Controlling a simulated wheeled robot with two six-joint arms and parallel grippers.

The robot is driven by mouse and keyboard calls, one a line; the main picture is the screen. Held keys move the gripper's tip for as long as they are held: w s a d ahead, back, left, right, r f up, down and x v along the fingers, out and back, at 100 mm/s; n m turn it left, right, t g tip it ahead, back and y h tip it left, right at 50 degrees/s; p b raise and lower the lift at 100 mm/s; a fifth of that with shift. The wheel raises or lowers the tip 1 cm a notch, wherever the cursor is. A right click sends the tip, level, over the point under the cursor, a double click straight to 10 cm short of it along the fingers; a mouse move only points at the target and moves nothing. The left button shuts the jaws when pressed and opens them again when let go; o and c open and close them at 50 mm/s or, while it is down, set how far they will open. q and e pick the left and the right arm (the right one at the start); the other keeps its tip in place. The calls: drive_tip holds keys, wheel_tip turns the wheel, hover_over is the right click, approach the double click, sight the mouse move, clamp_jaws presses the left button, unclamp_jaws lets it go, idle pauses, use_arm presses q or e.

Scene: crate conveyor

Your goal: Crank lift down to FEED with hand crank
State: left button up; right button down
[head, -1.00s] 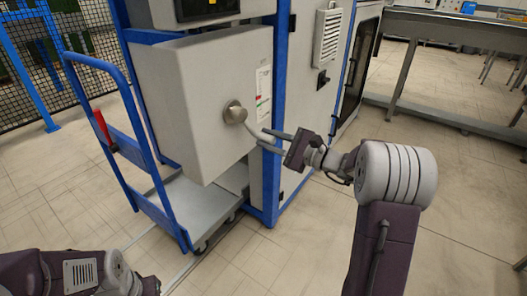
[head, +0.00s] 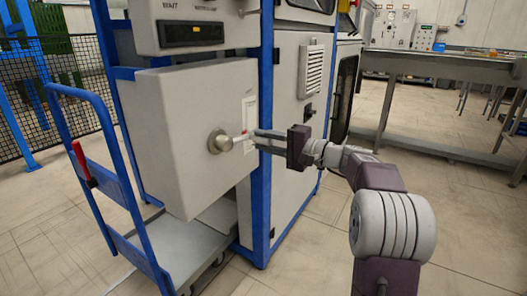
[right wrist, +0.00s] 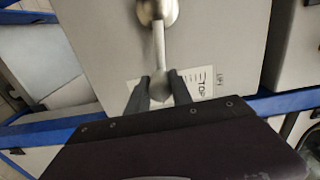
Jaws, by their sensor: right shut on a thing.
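The hand crank is on the front of a grey box (head: 180,110). Its round metal hub (head: 220,141) carries a short crank arm that points right in the head view. My right gripper (head: 260,140) is shut on the outer end of the crank. In the right wrist view the crank arm (right wrist: 159,48) runs from the hub (right wrist: 158,8) to a rounded grip (right wrist: 160,88) between the two dark fingers of my right gripper (right wrist: 158,88). My left gripper is out of view.
A panel with a dark display (head: 193,33) sits above the box. A blue cart (head: 105,125) with a red lever (head: 82,160) stands at left. A grey cabinet (head: 300,110) with blue posts is behind my right gripper. A metal table (head: 445,70) stands at right; floor between is clear.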

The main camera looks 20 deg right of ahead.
drive_tip(key=shift+d+r, duration=0.15)
drive_tip(key=shift+r, duration=0.65)
drive_tip(key=c, duration=1.1)
unclamp_jaws()
drive_tip(key=shift+c, duration=0.2)
drive_tip(key=p+v, duration=0.3)
drive_tip(key=v, duration=0.6)
